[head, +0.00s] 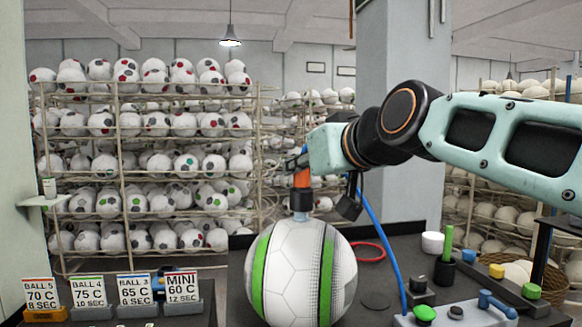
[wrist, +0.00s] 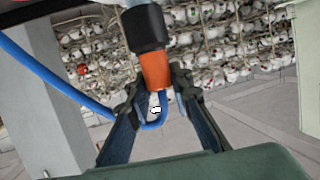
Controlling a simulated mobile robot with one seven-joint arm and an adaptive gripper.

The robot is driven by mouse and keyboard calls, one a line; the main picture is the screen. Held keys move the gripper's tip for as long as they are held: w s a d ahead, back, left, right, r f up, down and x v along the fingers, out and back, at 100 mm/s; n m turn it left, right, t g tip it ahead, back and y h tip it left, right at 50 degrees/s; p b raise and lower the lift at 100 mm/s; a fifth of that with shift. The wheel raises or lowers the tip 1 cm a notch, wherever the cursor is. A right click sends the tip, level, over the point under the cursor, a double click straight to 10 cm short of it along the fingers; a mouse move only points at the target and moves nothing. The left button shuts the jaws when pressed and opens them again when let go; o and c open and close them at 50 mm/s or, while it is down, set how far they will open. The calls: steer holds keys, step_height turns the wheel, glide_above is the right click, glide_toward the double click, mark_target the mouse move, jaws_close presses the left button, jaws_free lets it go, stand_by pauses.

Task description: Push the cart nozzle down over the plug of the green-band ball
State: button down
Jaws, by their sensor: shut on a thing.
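The green-band ball (head: 292,268), white with green bands, sits on the dark bench in the head view. My gripper (head: 298,163) is shut on the nozzle's upper part. In the wrist view the fingers of my gripper (wrist: 160,88) lie on both sides of the orange nozzle (wrist: 155,70), below a black collar (wrist: 146,28).
A blue hose (head: 375,232) hangs right of the ball. Signs such as the BALL 75 C card (head: 89,291) stand left. A red ring (head: 368,251), a green-capped button (head: 424,313) and a blue lever (head: 495,303) are on the right. Ball racks (head: 120,165) fill the background.

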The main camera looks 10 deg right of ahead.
steer(key=shift+f, duration=0.15)
steer(key=c, duration=1.7)
jaws_free()
steer(key=shift+o, duration=0.2)
steer(key=v, duration=1.2)
steer(key=shift+s, duration=0.1)
